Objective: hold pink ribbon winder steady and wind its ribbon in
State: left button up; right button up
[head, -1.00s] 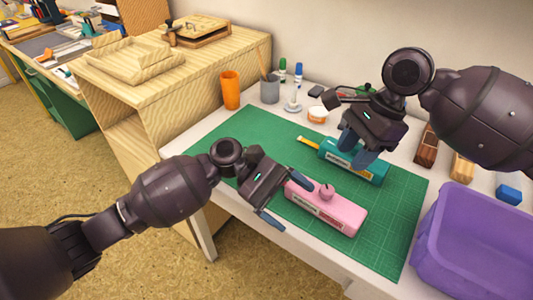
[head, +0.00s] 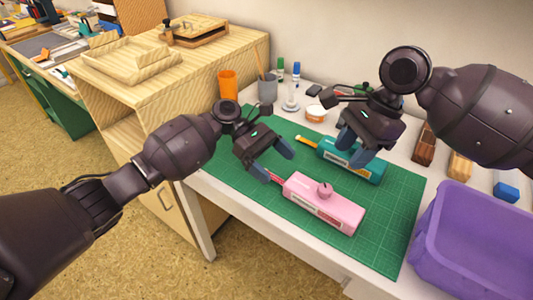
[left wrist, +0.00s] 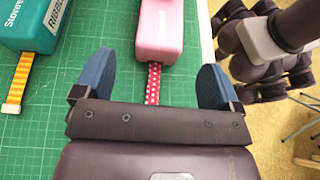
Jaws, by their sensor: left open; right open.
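The pink ribbon winder (head: 325,203) lies on the green cutting mat, with a round pink knob on its top. Its red ribbon with white dots sticks out of the end nearest my left gripper; the ribbon (left wrist: 153,84) shows in the left wrist view between the fingers. My left gripper (head: 276,161) is open and empty at that ribbon end, its fingers on either side of the ribbon and short of the winder body. My right gripper (head: 352,150) is open above the teal ribbon winder (head: 368,170) and partly hides it. The teal winder has a yellow-orange striped ribbon (left wrist: 22,78).
A purple bin (head: 470,245) stands at the right. An orange cup (head: 228,84), a grey pen pot (head: 267,90) and markers stand behind the mat (head: 385,245). Wooden blocks and a blue block (head: 506,192) lie at the right back. The mat's front is clear.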

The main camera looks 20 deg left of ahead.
aim_at(291, 177)
pick_arm(q)
jog(key=x, duration=0.7)
jog(key=shift+s+d, duration=0.1)
jog(key=shift+d, duration=0.2)
